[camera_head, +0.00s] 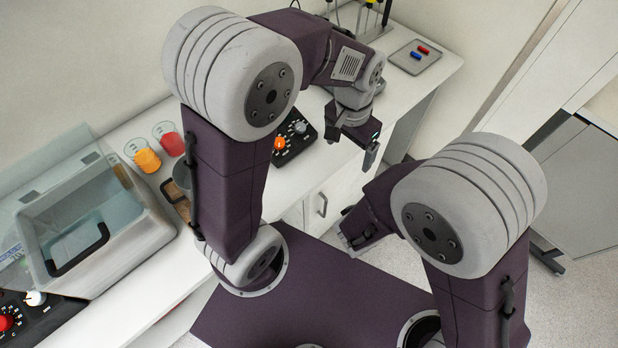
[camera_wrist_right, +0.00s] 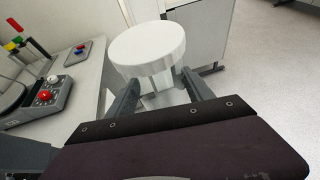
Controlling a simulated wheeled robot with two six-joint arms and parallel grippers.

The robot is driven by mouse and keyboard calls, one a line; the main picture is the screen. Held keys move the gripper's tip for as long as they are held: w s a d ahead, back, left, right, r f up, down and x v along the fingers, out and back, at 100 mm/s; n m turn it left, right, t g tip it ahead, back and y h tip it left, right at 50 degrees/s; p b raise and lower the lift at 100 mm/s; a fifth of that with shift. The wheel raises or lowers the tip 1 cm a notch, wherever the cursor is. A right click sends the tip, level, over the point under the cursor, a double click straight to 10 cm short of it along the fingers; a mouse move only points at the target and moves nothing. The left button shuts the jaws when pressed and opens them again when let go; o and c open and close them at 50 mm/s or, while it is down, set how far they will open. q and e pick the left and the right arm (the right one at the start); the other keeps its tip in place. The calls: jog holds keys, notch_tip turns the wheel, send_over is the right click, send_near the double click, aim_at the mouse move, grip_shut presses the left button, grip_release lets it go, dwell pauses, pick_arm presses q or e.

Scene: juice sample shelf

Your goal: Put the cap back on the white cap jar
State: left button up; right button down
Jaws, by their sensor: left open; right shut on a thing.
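A white round cap (camera_wrist_right: 148,46) shows large in the right wrist view. My right gripper (camera_wrist_right: 158,90) is shut on it, with a finger on each side below the rim. My left gripper (camera_head: 370,156) is open and points down near the counter's front edge in the head view. I cannot make out the white cap jar on the counter; my arms hide part of it.
The white counter (camera_head: 195,268) holds an orange beaker (camera_head: 147,160), a red beaker (camera_head: 173,144), a clear-lidded bath (camera_head: 85,232) and a black panel with an orange knob (camera_head: 280,143). A grey tray (camera_head: 403,62) with red and blue pieces lies at the far end. Open floor lies right.

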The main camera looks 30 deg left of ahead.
pick_arm(q)
jog(key=s+a+f+n, duration=0.4)
jog(key=s+a+f, duration=0.2)
jog(key=s, duration=0.2)
jog(key=shift+s, duration=0.35)
jog(key=shift+a+f, duration=0.1)
pick_arm(e)
jog(key=shift+d+f, duration=0.1)
jog(key=shift+d, duration=0.2)
jog(key=w+d+f+m+g+h, duration=0.1)
jog(key=d+f+m+g+h, duration=0.2)
jog(key=d+f, duration=0.6)
jog(key=shift+w+d+f+m+h, duration=0.4)
jog(key=shift+m+h, duration=0.2)
jog(key=shift+m, duration=0.2)
